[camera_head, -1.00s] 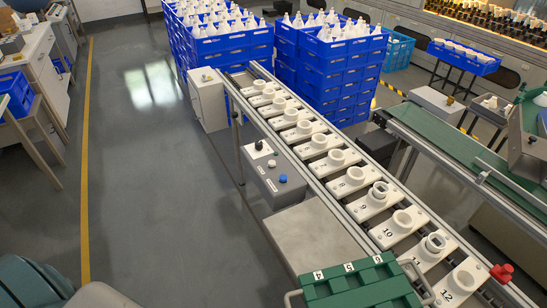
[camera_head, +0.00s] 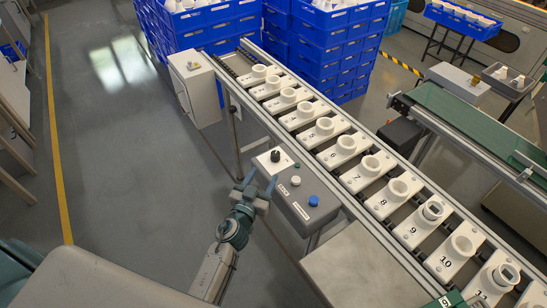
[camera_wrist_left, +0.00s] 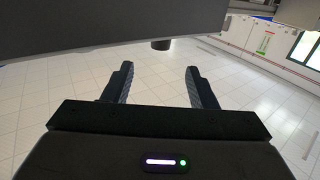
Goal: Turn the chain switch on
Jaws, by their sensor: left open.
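The grey control box (camera_head: 322,211) stands beside the conveyor in the head view. On its top are a black rotary knob (camera_head: 275,156) on a white plate, a white button (camera_head: 295,181) and a blue button (camera_head: 313,200). I take the black knob for the chain switch; its label is too small to read. My left gripper (camera_head: 260,179) is open and empty, just left of the box, its fingers pointing toward the knob end. In the left wrist view, the open fingers (camera_wrist_left: 157,78) are apart with a short dark cylinder (camera_wrist_left: 161,44) beyond them, perhaps the knob. My right gripper is out of view.
The conveyor (camera_head: 388,160) carries numbered white plates with sockets, right of the box. A pale cabinet (camera_head: 195,85) stands at its far end, near stacked blue crates (camera_head: 330,45). A pale flat top (camera_head: 360,275) lies nearer me. The floor (camera_head: 120,150) at left is clear.

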